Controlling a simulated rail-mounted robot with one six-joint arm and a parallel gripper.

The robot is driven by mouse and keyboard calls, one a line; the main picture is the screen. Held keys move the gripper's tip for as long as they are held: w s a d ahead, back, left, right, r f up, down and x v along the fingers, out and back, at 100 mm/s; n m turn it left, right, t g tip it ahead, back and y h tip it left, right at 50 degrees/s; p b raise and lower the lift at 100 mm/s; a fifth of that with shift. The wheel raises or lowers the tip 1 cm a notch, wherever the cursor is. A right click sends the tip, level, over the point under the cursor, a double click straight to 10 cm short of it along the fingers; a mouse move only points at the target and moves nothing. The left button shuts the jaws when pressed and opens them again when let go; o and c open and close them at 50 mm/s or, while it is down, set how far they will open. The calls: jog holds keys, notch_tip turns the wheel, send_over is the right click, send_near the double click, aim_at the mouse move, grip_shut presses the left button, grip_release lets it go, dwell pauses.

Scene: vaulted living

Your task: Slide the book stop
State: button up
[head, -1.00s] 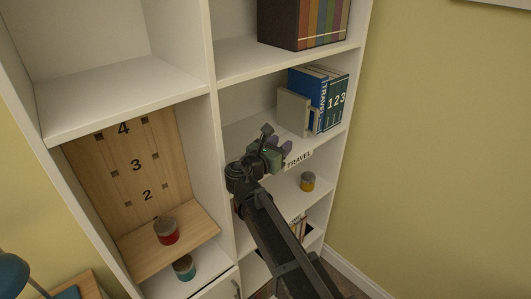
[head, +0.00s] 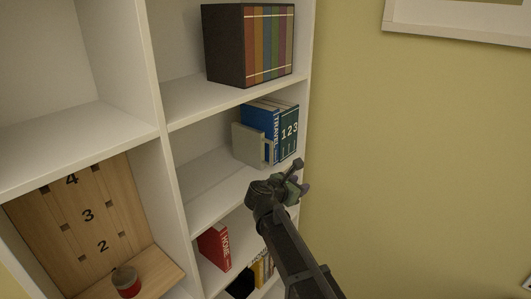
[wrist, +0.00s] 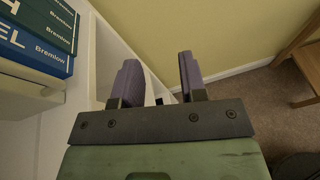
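The book stop (head: 249,146) is a pale grey-beige block standing on the middle shelf, at the left side of the blue travel book (head: 259,124) and the dark green 123 book (head: 288,131). In the wrist view a pale block, likely the stop (wrist: 27,92), shows at the left edge below the blue book (wrist: 38,50). My gripper (head: 302,174) is in front of the shelf unit's right side, lower than the books and apart from them. Its two purple fingers (wrist: 161,80) stand apart with nothing between them.
The shelf board (head: 205,192) is bare left of the stop. A dark box of coloured volumes (head: 247,45) stands on the shelf above. A red book (head: 214,247) is below. A numbered wooden panel (head: 62,215) and a red can (head: 126,283) are at lower left.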

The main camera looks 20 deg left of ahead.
jog(key=w+d+f+m+g+y, duration=0.2)
jog(key=w+d+f+m+g, duration=0.2)
jog(key=d+f+g, duration=0.15)
notch_tip(320, 180, up, 12)
jog(key=m+g+y, duration=0.5)
jog(key=m+y, duration=0.4)
jog(key=y, duration=1.3)
send_over(271, 163)
jog(key=shift+w+a+f+p, duration=0.1)
jog(key=shift+w+p, duration=0.2)
jog(key=shift+p, duration=0.1)
grip_shut()
